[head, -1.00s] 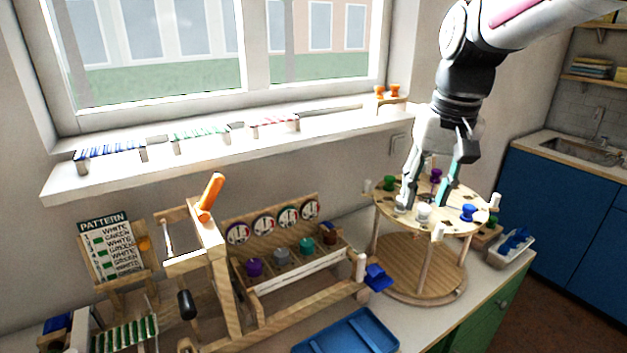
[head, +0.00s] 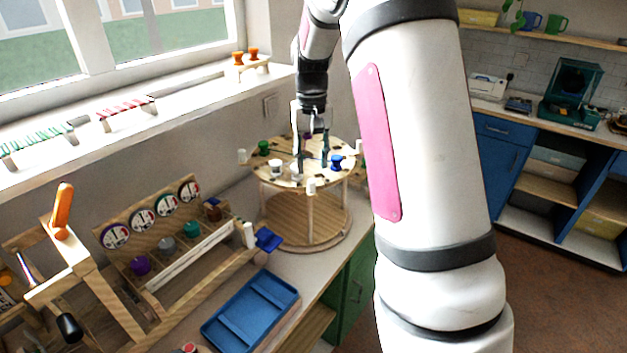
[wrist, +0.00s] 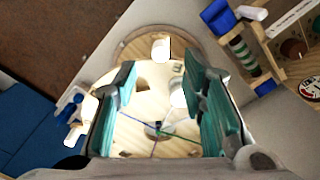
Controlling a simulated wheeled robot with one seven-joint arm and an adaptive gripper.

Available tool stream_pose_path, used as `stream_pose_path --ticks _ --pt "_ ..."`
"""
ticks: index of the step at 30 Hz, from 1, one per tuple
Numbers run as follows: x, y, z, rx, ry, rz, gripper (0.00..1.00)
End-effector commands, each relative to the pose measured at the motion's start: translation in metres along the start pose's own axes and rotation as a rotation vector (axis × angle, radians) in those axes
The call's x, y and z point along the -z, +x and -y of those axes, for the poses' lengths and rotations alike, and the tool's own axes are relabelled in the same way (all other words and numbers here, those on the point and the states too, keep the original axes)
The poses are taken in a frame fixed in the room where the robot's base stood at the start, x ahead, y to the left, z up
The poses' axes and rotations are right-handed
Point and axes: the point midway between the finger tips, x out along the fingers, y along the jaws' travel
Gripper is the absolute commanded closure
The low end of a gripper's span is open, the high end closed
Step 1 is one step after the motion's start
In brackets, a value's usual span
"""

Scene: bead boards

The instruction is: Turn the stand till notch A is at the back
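The stand (head: 275,205) is a round two-tier wooden stand on the counter, right of the bead rack. Its top disc carries a green spool (head: 263,147), a blue spool (head: 336,161), white spools (head: 275,167) and a partly hidden purple one, with white pegs (head: 311,187) around the rim. My gripper (head: 311,164) points down at the top disc, its fingers apart. In the wrist view my gripper (wrist: 158,78) is open, with a white rim peg (wrist: 161,48) beyond and between the fingertips, and a white spool (wrist: 178,92) near the right finger. I cannot make out the notch letters.
A rack with dials and coloured spools (head: 165,245) stands left of the stand, with a blue tray (head: 250,310) in front. A window sill (head: 180,115) runs behind. My arm hides the counter right of the stand.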

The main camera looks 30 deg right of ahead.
Motion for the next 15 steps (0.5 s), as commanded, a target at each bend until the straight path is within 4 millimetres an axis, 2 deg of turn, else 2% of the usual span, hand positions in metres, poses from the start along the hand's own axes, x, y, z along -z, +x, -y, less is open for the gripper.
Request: stream_pose_path --ticks 6,12,15 --pt "-0.002 0.04 -0.001 0.0 0.001 0.004 0.62" --pt "-0.001 0.062 -0.001 0.0 0.001 0.002 0.62" --pt "0.0 0.067 0.0 0.0 0.001 0.0 0.62"
